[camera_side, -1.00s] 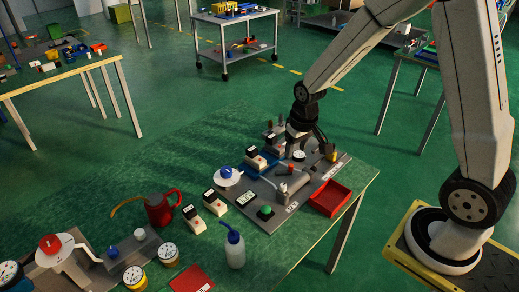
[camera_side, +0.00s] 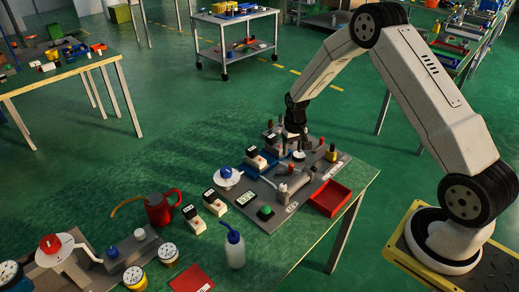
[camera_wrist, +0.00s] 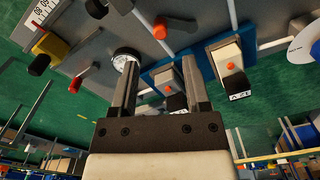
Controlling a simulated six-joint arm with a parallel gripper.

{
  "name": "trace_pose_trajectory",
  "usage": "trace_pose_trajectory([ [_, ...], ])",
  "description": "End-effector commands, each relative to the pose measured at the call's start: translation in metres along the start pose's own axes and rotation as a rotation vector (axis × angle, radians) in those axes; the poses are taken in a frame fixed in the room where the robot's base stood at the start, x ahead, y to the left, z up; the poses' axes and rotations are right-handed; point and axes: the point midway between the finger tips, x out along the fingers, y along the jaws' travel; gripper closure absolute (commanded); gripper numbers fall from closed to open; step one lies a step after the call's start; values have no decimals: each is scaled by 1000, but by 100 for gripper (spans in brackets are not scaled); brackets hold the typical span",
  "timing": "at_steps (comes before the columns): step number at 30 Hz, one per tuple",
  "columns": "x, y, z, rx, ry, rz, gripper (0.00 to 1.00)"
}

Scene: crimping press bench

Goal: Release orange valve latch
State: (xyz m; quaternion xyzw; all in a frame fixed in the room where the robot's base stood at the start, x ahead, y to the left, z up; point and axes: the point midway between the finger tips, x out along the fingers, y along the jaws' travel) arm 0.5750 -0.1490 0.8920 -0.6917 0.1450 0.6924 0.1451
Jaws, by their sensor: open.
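My gripper (camera_side: 293,144) is over the back part of the grey panel (camera_side: 247,215) in the side view. In the wrist view my gripper (camera_wrist: 159,62) has its fingers apart, with nothing held between them. Two cream blocks on a blue base carry small orange parts: one orange part (camera_wrist: 230,66) is right of the fingers, the other (camera_wrist: 168,91) shows between them. An orange-red knob (camera_wrist: 160,30) is beyond the fingertips. I cannot tell which orange part is the valve latch. The finger contact with the panel fittings is unclear.
A round gauge (camera_wrist: 126,57) is close to the left finger. A red-tipped lever (camera_wrist: 76,82) and a yellow fitting (camera_wrist: 48,46) stand farther left. A red tray (camera_side: 330,198), white bottle (camera_side: 235,250) and red can (camera_side: 163,209) are on the bench.

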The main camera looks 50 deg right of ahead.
Motion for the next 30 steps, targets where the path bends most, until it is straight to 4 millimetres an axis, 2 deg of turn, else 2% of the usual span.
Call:
trace_pose_trajectory([
  [8,10,0,0,-1,0,0,39],
  [21,56,0,0,-1,1,0,39],
  [30,76,0,0,-1,3,0,39],
])
